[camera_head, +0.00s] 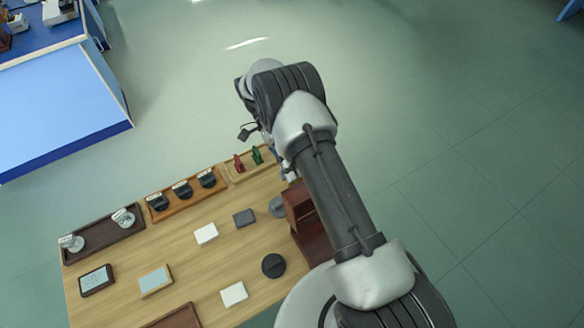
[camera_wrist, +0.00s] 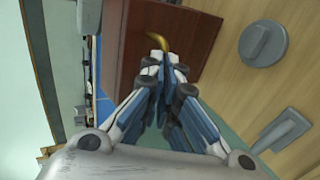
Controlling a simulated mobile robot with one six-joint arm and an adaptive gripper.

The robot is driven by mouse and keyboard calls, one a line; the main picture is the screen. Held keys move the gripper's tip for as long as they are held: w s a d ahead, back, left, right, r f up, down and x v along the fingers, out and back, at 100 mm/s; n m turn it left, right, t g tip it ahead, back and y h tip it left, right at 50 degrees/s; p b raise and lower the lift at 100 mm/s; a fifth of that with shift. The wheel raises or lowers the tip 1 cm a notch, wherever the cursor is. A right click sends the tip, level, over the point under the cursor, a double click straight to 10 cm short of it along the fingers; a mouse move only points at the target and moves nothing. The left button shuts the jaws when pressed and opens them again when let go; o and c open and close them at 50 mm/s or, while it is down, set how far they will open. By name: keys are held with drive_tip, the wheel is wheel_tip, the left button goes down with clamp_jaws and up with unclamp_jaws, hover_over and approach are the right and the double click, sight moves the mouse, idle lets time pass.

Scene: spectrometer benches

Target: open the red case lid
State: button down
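The red case (camera_head: 299,206) is a reddish-brown box at the right end of the wooden table, partly hidden by my arm in the head view. In the wrist view, its brown-red panel (camera_wrist: 130,25) fills the upper middle, with a curved gold handle (camera_wrist: 158,40) near its lower right edge. My gripper (camera_wrist: 165,62) has its fingers drawn together, with the tips just below the handle in the picture. I cannot tell whether they touch it. The lid's position is unclear.
The wooden table (camera_head: 215,265) carries a grey round knob-like piece (camera_wrist: 263,45), a grey block (camera_wrist: 284,130), a black disc (camera_head: 273,265) and white boxes. Trays (camera_head: 187,205) line its far edge. A blue bench (camera_head: 60,105) stands at upper left. Floor to the right is clear.

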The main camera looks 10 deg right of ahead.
drive_tip(key=c, duration=1.8)
unclamp_jaws()
drive_tip(key=shift+s+d+f, duration=0.2)
drive_tip(key=shift+s+f, duration=0.25)
drive_tip(key=shift+f, duration=0.05)
drive_tip(key=shift+s+d+f, duration=0.15)
drive_tip(key=shift+s+f, duration=0.25)
drive_tip(key=shift+f, duration=0.1)
drive_tip(key=o, duration=0.3)
drive_tip(key=shift+w, duration=0.1)
drive_tip(key=shift+a+r, duration=0.1)
drive_tip(key=shift+r, duration=0.05)
drive_tip(key=shift+c, duration=0.3)
